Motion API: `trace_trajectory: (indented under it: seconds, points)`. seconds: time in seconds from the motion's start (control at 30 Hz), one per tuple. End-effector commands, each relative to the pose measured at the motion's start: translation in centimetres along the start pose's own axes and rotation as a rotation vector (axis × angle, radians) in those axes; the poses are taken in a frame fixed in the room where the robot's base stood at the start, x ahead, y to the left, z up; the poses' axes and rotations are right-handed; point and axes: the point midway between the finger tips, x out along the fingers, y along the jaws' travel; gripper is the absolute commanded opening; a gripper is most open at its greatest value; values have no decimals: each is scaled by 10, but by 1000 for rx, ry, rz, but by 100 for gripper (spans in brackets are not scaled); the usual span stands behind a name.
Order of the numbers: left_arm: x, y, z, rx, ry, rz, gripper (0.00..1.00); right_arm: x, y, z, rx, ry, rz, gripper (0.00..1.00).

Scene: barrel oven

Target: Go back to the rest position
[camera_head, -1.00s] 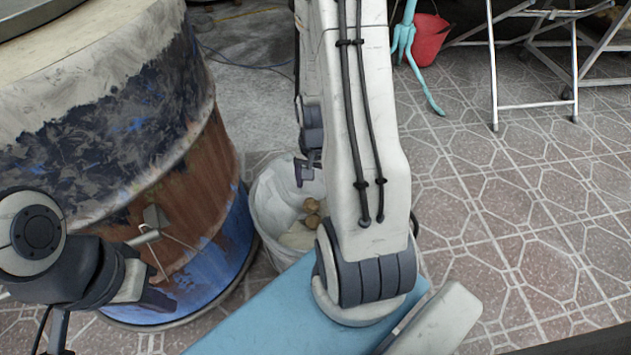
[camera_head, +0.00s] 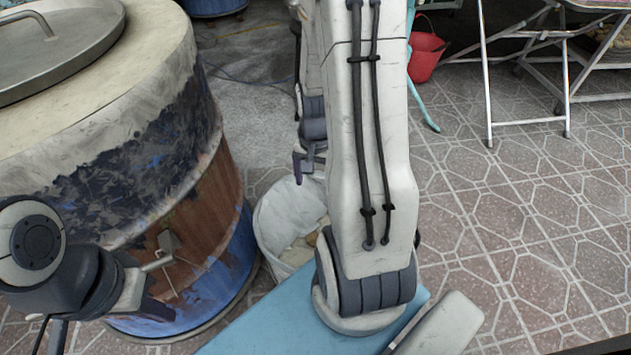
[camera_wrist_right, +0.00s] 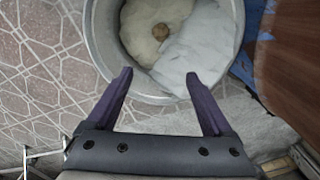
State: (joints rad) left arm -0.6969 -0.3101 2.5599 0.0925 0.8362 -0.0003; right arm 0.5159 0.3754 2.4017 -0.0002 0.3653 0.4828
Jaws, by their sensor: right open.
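My right gripper (camera_head: 308,163) hangs above the whitish bucket (camera_head: 275,225), seen past my right forearm in the head view. In the right wrist view the right gripper (camera_wrist_right: 159,76) is open with nothing between its spread purple fingers. The bucket (camera_wrist_right: 104,45) lies beyond the fingertips there and holds pale dough-like matter, a small brown round piece (camera_wrist_right: 161,31) and a whitish cloth or sheet. My left gripper (camera_head: 152,305) is at the lower left, in front of the barrel oven (camera_head: 195,215); its jaws are too unclear to tell their state.
The barrel oven, with a metal lid (camera_head: 62,45), fills the left side. A red bucket (camera_head: 425,55) and metal folding-table legs (camera_head: 487,75) stand at the back right. Tiled floor (camera_head: 520,220) on the right is clear.

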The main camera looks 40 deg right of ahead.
Motion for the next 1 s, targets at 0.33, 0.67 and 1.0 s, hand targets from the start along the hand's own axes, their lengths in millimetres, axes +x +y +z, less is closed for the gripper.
trace_trajectory:
  seconds: [0.33, 0.67, 1.0]
  points:
    - [0, 0, 0, 0, 0, 0, 0, 0, 0, 0, 0, 0, 0, 85]
    - [-1, 0, 0, 0, 0, 0, 0, -27, -40, 35, -233, 10, -13, 85]
    - [-3, 0, 0, 0, 0, 0, 0, -100, -96, 188, -1015, 9, -57, 85]
